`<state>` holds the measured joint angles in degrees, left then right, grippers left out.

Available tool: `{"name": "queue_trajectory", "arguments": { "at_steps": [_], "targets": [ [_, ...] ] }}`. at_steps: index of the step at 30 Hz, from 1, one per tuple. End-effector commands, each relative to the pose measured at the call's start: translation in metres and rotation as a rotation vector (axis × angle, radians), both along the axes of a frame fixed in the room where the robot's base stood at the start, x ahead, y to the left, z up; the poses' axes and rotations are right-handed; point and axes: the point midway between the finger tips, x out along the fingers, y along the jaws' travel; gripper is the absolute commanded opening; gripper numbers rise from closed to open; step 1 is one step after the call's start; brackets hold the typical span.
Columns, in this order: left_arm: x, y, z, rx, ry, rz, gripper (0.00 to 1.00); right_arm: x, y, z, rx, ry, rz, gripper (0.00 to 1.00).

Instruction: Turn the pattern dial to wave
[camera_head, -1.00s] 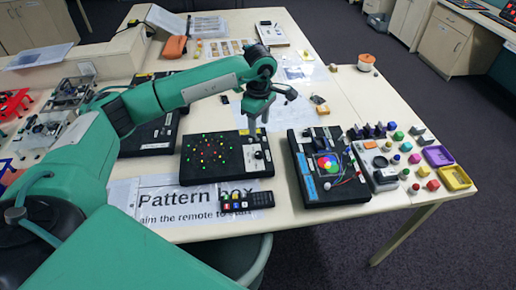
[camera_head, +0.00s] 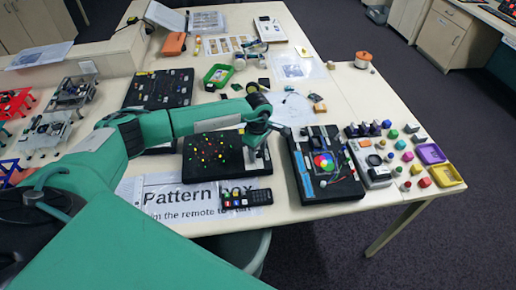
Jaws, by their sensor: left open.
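The pattern box (camera_head: 206,172) is a black panel with small coloured lights, lying on the white table behind a "Pattern box" sign (camera_head: 170,197). My left arm reaches across its back edge. My left gripper (camera_head: 256,158) points down over the right end of the panel, where the controls are. Its fingers are open and low, close to the panel face. The dial is hidden behind the gripper, so I cannot tell its setting or whether the fingers touch it. My right gripper is not in view.
A black remote (camera_head: 247,199) lies in front of the box. A second black board (camera_head: 325,165) with a coloured disc stands close on the right, beside a grey panel (camera_head: 374,165) with several coloured shapes. A green tray (camera_head: 217,76) lies behind my arm.

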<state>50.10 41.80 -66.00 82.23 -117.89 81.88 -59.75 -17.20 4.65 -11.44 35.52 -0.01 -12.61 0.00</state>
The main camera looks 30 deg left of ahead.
Motion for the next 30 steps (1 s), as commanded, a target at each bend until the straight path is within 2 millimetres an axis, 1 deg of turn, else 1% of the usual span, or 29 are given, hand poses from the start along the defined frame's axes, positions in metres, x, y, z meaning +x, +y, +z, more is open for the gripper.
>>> {"name": "queue_trajectory", "arguments": {
  "at_steps": [1, 2, 3, 5, 6, 8, 9, 14, 20, 26, 30],
  "targets": [
    [0.0, 0.0, 0.0, 0.0, 0.0, 0.0, 0.49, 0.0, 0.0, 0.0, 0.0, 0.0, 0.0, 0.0],
    [0.0, 0.0, 0.0, 0.0, 0.0, 0.0, 0.45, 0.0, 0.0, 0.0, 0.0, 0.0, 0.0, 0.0],
    [0.0, 0.0, 0.0, 0.0, 0.0, 0.0, 0.37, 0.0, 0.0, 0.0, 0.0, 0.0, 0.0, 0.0],
    [0.0, 0.0, 0.0, 0.0, 0.0, 0.0, 0.26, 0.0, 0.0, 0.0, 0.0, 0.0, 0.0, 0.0],
    [0.0, 0.0, 0.0, 0.0, 0.0, 0.0, 0.18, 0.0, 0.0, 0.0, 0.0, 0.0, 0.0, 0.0],
    [0.0, 0.0, 0.0, 0.0, 0.0, 0.0, 0.06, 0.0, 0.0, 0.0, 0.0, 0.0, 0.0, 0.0],
    [0.0, 0.0, 0.001, 0.0, 0.0, 0.0, 0.04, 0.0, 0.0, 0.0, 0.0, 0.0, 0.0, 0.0],
    [0.0, 0.0, 0.0, 0.0, -0.001, -0.007, 0.04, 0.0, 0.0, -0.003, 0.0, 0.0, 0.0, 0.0],
    [0.001, 0.0, -0.003, 0.0, -0.004, -0.062, 0.04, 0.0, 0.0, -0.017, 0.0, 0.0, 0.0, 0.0],
    [0.002, 0.0, -0.006, 0.001, -0.005, -0.193, 0.04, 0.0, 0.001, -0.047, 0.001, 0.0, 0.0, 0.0],
    [0.002, 0.0, -0.007, 0.001, -0.007, -0.318, 0.04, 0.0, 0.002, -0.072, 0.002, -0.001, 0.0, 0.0]
  ]
}}
